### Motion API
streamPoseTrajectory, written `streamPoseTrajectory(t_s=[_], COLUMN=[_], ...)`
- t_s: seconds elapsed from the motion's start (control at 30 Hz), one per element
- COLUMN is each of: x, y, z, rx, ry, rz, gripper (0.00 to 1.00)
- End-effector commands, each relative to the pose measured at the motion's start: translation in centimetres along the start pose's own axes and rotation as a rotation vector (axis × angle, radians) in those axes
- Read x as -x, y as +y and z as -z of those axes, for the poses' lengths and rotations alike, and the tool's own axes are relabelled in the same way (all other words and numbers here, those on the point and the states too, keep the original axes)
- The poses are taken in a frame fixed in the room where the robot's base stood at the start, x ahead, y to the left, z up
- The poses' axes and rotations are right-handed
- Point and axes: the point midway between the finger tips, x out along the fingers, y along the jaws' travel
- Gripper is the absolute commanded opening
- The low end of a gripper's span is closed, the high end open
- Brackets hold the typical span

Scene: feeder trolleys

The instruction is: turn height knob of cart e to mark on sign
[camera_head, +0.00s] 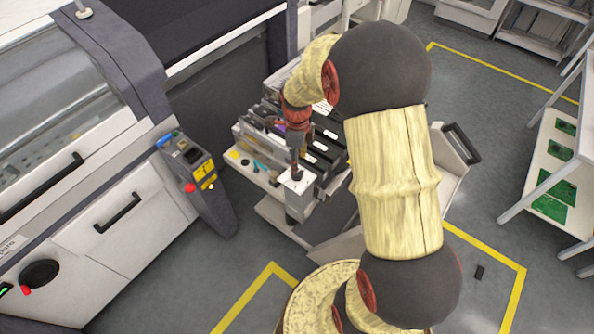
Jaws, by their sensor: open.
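The feeder cart (272,209) stands right of the big machine, partly hidden behind my arm. I cannot read a letter on it. A grey box-like post (300,207) rises at its near side, with a small white plate (298,184) with tiny marks on top. I cannot tell whether this plate is the sign. My gripper (295,170) points down just above or at this plate, too small to show what its fingers touch. It is open, with nothing seen held. The height knob cannot be made out; it may be hidden by the gripper.
Dark feeders with white labels (320,146) fill the cart behind my gripper. The machine's control panel (190,165), with red and yellow buttons, juts out left. A cart handle (462,143) sticks out right. A shelf with green boards (553,190) stands far right.

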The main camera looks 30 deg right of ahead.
Motion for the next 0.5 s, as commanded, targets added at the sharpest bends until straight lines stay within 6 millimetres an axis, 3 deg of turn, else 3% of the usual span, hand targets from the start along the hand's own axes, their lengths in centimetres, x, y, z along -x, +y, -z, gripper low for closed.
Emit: streamPoseTrajectory(t_s=[0.2,0.5], x=[-3.7,-6.1], y=[0.1,0.1], z=[0.1,0.0], rx=[0.002,0.002], ry=[0.002,0.001], rz=[-0.003,-0.001], gripper=[0.51,0.51])
